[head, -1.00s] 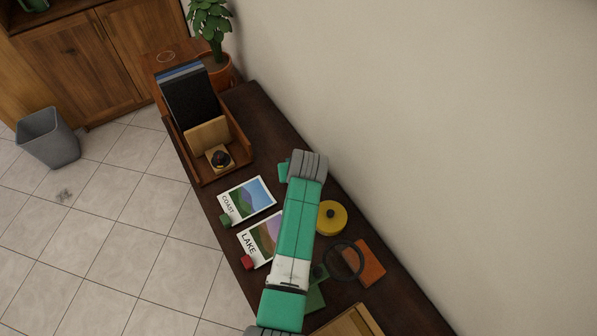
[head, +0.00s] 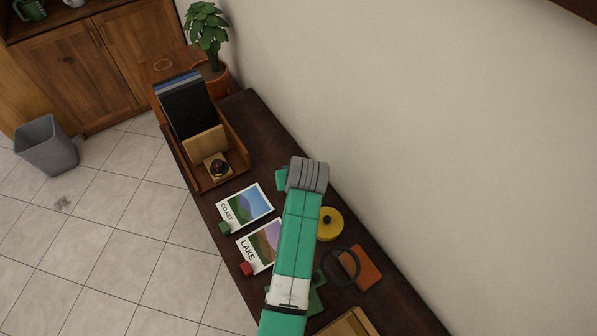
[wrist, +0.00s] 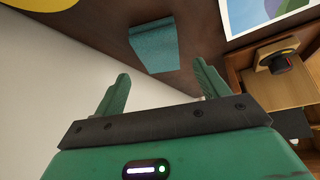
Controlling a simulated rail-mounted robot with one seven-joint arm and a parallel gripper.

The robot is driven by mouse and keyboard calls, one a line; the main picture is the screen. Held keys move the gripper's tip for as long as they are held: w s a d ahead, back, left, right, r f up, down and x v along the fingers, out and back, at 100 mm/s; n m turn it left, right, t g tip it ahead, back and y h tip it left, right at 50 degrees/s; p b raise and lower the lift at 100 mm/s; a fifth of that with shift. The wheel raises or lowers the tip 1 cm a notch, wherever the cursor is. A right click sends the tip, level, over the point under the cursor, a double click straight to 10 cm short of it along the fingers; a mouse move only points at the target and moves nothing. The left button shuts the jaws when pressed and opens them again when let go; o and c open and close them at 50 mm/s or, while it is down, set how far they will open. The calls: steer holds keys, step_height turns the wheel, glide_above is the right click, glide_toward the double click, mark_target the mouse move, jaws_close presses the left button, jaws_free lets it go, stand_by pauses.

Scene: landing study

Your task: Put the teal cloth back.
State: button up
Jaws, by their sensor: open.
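The teal cloth (wrist: 152,45) lies flat on the dark wooden table in the wrist view, as a small folded-looking piece. My gripper (wrist: 160,84) is open, with its two green fingers apart and nothing between them. The cloth appears beyond the fingertips, roughly in line with the gap, and apart from them. In the head view my arm covers much of this spot. A small green piece (head: 281,179) shows beside my grey wrist joint there; I cannot tell whether it is my gripper or the cloth.
A wooden organizer (head: 243,157) with dark folders stands at the table's far end. COAST (head: 247,205) and LAKE (head: 262,247) cards lie left of my arm, with green and red blocks beside them. A yellow round object (head: 330,223), black ring (head: 326,273) and orange pad (head: 368,270) lie right.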

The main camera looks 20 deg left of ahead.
steer(key=p+v, duration=0.1)
steer(key=v, duration=0.6)
stand_by(0.3)
